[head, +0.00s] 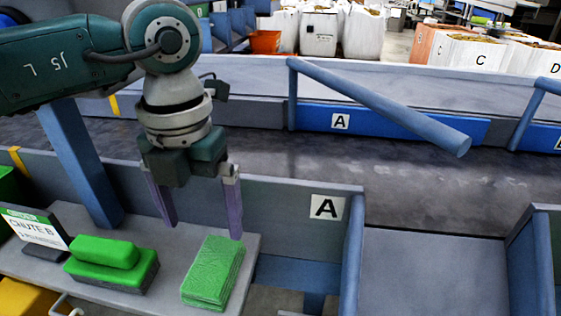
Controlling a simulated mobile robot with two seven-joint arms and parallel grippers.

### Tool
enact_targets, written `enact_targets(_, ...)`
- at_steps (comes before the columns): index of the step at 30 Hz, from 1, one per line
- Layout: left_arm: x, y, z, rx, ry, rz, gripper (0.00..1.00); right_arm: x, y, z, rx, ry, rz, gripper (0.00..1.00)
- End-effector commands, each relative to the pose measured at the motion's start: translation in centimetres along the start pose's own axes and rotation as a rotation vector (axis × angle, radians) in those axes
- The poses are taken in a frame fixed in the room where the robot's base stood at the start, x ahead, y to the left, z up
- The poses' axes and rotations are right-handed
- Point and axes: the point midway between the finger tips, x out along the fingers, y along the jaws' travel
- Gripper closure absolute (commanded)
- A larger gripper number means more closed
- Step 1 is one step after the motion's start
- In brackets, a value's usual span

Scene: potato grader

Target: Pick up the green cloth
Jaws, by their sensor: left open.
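The green cloth (213,273) is a folded, textured stack lying on a grey shelf (172,297), near the shelf's right end. My left gripper (204,228) hangs above and a little behind the cloth, its two purple fingers pointing down and spread apart. Nothing is between the fingers. The right fingertip overlaps the cloth's far edge in the picture; I cannot tell whether it touches. My right gripper is not in view.
A green sponge or brush block (112,260) lies left of the cloth. A sign reading "CHUTE B" (35,230) stands at far left. A grey wall with label A (327,207) rises behind the shelf. A blue post (80,165) stands left of my gripper.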

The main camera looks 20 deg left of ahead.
Motion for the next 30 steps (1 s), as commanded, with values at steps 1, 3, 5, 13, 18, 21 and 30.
enact_targets(1,1.6,-0.1,-0.1,0.0,0.001,-0.002,0.0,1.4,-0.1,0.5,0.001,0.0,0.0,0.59)
enact_targets(3,2.6,-0.1,-0.1,0.001,0.002,-0.003,0.0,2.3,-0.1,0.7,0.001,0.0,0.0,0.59)
enact_targets(5,3.1,-0.1,-0.1,0.001,0.002,-0.004,0.0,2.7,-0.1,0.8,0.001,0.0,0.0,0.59)
enact_targets(13,6.0,-0.3,-0.4,0.003,0.002,-0.006,0.0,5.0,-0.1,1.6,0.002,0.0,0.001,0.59)
enact_targets(18,8.2,-0.4,-0.5,0.004,0.002,-0.006,0.0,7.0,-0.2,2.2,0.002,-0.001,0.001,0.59)
enact_targets(21,8.3,-0.4,-0.4,0.003,0.001,-0.006,0.0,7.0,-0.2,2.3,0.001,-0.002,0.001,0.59)
enact_targets(30,8.0,-0.4,-0.4,0.003,0.001,-0.006,0.16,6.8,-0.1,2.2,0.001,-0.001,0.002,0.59)
